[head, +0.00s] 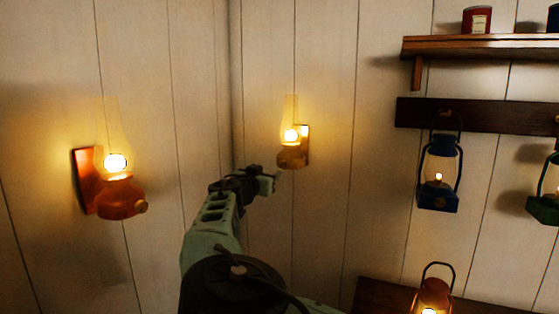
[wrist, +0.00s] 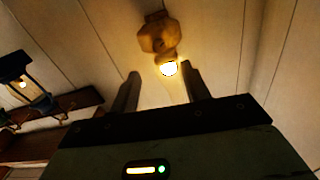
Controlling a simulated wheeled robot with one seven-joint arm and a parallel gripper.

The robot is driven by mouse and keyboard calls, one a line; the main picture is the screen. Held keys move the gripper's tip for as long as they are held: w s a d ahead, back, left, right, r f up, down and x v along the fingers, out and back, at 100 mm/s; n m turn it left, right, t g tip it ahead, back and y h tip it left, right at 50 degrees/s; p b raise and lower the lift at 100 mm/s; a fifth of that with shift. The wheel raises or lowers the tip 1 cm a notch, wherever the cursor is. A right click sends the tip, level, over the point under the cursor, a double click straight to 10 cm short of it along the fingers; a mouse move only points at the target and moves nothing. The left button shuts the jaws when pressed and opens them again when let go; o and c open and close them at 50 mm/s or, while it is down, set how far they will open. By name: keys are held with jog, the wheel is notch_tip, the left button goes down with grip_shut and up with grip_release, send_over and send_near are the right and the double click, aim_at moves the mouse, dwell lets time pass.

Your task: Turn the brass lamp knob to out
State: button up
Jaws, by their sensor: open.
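The brass wall lamp (head: 291,157) hangs near the room corner, lit, with a clear glass chimney and a bright flame. In the wrist view the brass lamp (wrist: 158,36) appears upside down at the top, its flame glowing below its body. I cannot make out its knob clearly in either view. My gripper (head: 272,181) is below and slightly left of this lamp in the head view. In the wrist view my gripper (wrist: 160,82) is open and empty; its two fingers are apart, with the lamp's flame between and beyond their tips. I see no contact.
A lit copper-coloured lamp (head: 119,197) with a small side knob (head: 141,207) is on the left wall. A blue lantern (head: 438,178) and a green lantern (head: 545,196) hang at right below a shelf (head: 480,47). An orange lantern (head: 433,295) stands low at right.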

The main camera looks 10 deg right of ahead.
aim_at(283, 165)
jog(key=p+x, duration=0.4)
jog(key=x, duration=0.5)
jog(key=shift+s+r, duration=0.1)
jog(key=shift+r, duration=0.05)
jog(key=shift+w+d+p, duration=0.25)
jog(key=shift+w+p, duration=0.05)
jog(key=shift+w, duration=0.05)
jog(key=shift+f, duration=0.2)
jog(key=c, duration=1)
